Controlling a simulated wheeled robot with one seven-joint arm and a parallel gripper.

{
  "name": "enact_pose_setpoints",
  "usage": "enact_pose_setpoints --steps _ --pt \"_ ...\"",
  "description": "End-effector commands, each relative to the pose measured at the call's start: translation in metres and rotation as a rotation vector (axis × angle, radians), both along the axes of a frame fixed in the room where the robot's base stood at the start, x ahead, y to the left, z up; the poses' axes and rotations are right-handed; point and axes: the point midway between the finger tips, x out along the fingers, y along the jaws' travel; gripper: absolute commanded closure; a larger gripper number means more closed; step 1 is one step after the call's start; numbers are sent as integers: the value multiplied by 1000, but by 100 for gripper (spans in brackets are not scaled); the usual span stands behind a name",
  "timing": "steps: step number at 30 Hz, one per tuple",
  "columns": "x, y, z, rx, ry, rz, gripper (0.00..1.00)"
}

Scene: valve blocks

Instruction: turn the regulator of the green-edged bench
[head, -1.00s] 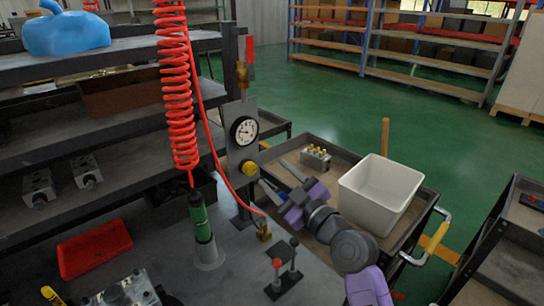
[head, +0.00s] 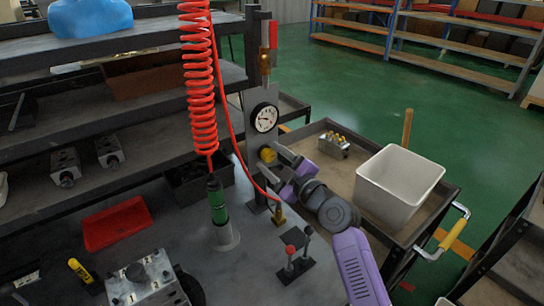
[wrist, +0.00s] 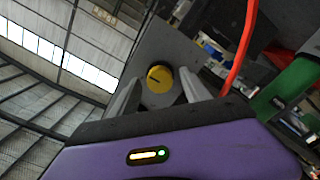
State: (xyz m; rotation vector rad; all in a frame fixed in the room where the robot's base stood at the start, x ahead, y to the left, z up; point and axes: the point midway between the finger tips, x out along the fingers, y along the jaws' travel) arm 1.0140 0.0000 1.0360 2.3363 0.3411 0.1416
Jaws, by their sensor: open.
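The regulator is a yellow knob (head: 267,155) on a grey upright plate (head: 262,135), below a round white gauge (head: 265,117). In the wrist view the yellow knob (wrist: 159,79) shows a dark line across its face and sits between my two fingers. My gripper (wrist: 155,88) is open, with one finger to each side of the knob; I cannot tell whether either touches it. In the head view my gripper (head: 280,160) is at the knob from the right and partly hides it. No green edging on the bench (head: 160,225) can be made out.
A red coiled hose (head: 199,90) hangs left of the plate, and a thin red hose runs down past it. A green tool (head: 217,203) stands in a holder. A white bin (head: 398,185) stands on the cart at right.

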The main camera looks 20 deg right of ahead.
Motion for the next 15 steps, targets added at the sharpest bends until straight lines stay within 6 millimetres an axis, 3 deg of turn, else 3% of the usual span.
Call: enact_pose_setpoints --steps 9,15 --pt "2 1 0 0 0 0 47" --pt "2 1 0 0 0 0 86"
